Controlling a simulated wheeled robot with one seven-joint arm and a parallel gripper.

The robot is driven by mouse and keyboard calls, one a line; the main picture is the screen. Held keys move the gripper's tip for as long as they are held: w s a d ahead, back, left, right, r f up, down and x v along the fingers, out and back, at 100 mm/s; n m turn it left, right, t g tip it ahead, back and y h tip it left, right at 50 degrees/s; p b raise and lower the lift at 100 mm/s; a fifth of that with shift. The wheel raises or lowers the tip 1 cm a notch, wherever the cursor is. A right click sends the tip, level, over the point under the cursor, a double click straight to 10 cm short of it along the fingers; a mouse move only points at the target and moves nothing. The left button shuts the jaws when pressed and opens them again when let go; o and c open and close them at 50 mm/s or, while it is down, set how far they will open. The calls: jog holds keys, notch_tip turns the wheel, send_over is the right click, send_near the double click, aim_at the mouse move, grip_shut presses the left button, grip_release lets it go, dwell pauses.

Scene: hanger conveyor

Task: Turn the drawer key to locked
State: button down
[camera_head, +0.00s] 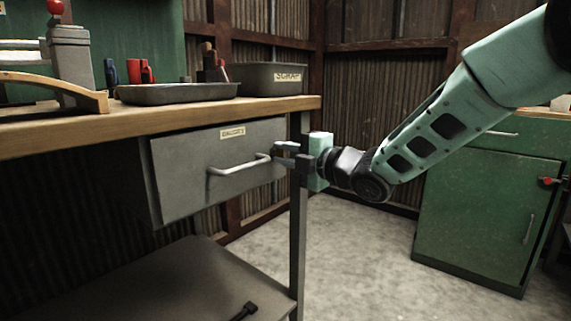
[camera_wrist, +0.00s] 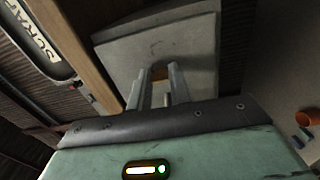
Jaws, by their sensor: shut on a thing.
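The grey drawer (camera_head: 185,178) hangs under the wooden bench top and has a pale label and a bar handle (camera_head: 238,165). My gripper (camera_head: 280,153) is at the right end of the drawer front, to the right of the handle. In the wrist view, my gripper's two fingers (camera_wrist: 158,88) reach to the grey drawer front (camera_wrist: 188,48). They are shut on a small brownish piece (camera_wrist: 158,72) at that front, which seems to be the key. The key is mostly hidden by the fingers, and its turn angle cannot be told.
The bench (camera_head: 145,113) carries a shallow grey tray (camera_head: 177,93) and a bin marked SCRAP (camera_head: 273,79). A bench leg (camera_head: 298,240) stands close to my gripper. A lower shelf (camera_head: 190,285) holds a dark tool. A green cabinet (camera_head: 480,215) stands at right, with clear floor between.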

jog(key=shift+n, duration=0.3)
jog(key=c, duration=1.3)
grip_release()
jog(key=p+v, duration=0.3)
jog(key=v, duration=1.4)
jog(key=shift+s+d+f, duration=0.1)
jog(key=shift+s+d, duration=0.05)
jog(key=shift+s, duration=0.05)
